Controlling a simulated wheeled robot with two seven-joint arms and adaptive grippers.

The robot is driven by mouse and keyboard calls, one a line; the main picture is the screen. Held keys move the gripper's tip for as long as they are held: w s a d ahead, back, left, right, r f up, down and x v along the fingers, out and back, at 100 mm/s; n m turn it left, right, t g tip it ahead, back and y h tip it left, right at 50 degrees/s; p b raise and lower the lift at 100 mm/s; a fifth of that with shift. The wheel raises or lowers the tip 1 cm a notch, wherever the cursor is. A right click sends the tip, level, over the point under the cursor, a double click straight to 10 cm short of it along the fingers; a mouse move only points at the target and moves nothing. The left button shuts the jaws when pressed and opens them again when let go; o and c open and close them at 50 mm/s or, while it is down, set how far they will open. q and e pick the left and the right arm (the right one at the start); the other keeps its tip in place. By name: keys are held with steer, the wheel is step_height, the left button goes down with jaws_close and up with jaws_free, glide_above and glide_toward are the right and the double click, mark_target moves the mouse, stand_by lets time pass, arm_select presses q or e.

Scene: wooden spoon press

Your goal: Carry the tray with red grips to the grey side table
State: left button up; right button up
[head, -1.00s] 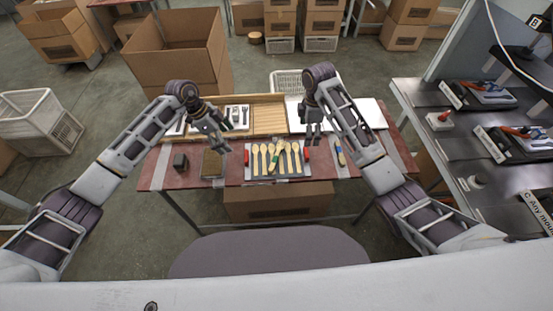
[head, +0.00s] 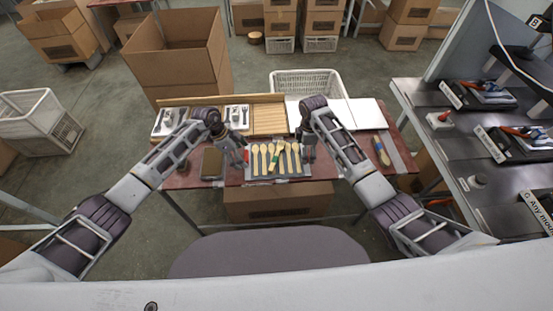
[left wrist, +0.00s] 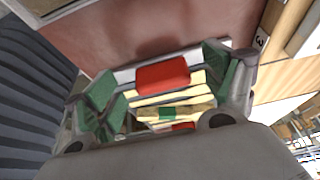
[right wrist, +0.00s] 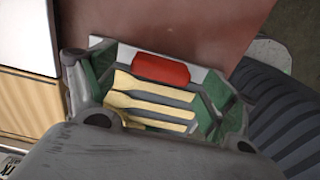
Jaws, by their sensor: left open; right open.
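The tray (head: 283,177) lies on the red table in front of me, with several wooden spoons (head: 264,157) on it, one with a green band. In the left wrist view, a red grip (left wrist: 163,76) lies between the open green-padded fingers of my left gripper (left wrist: 158,92). In the right wrist view, the other red grip (right wrist: 161,68) lies between the open fingers of my right gripper (right wrist: 160,90). In the head view my left gripper (head: 240,160) is at the tray's left end and my right gripper (head: 308,155) at its right end. Both red grips are mostly hidden there.
The grey side table (head: 470,208) stands at the right, with tool trays (head: 478,95) and a red-topped item (head: 440,119) on it. On the red table (head: 185,178) are a brown block (head: 212,163), cutlery boxes (head: 168,121) and a brush (head: 381,151).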

arm_select(q)
steer(key=shift+x, duration=0.85)
arm_select(e)
steer(key=shift+f, duration=0.85)
arm_select(q)
steer(key=c, duration=1.3)
arm_select(e)
steer(key=c, duration=1.3)
